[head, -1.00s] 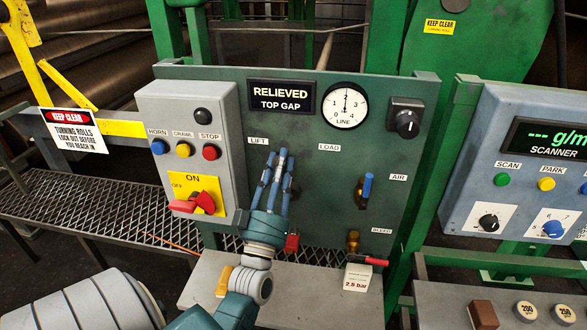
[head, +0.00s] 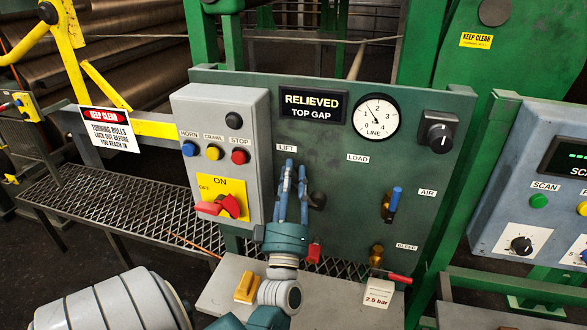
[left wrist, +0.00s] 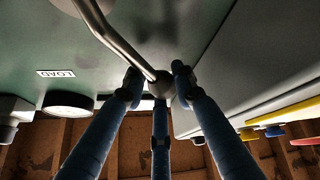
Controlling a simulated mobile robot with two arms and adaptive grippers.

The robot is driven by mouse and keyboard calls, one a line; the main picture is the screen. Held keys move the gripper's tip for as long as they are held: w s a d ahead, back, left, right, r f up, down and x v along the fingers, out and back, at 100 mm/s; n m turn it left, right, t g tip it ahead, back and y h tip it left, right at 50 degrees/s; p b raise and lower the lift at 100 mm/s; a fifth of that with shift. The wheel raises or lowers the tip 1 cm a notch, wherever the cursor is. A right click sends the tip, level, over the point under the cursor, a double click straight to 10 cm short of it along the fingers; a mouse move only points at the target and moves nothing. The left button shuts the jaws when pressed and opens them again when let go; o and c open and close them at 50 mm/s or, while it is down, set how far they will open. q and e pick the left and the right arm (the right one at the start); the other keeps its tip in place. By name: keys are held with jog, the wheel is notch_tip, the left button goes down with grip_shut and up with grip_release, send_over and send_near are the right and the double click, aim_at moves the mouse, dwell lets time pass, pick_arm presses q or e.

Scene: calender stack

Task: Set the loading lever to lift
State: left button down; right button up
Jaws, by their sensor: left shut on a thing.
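The loading lever (left wrist: 125,42) shows in the left wrist view as a bent grey metal rod ending in a knob between my fingers. My left gripper (left wrist: 160,82) is shut on it. In the head view my left gripper (head: 289,170) points up, with its blue fingertips just below the LIFT label (head: 287,148) and left of the LOAD label (head: 358,158). The fingers hide most of the lever there; a dark rounded part (head: 318,200) shows right of them. The display (head: 313,104) reads RELIEVED, TOP GAP. My right gripper is not in view.
A grey switch box (head: 220,130) with buttons and a red rotary handle stands close left of the gripper. To the right are a blue-handled air valve (head: 393,203), a red-handled bleed valve (head: 399,278) and a black knob (head: 438,137). A LINE gauge (head: 377,116) sits above.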

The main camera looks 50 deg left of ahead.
pick_arm(q)
jog(key=shift+s+a, duration=0.1)
jog(key=shift+a, duration=0.05)
jog(key=c, duration=1.7)
grip_release()
jog(key=shift+o, duration=1.2)
jog(key=shift+s+a, duration=0.15)
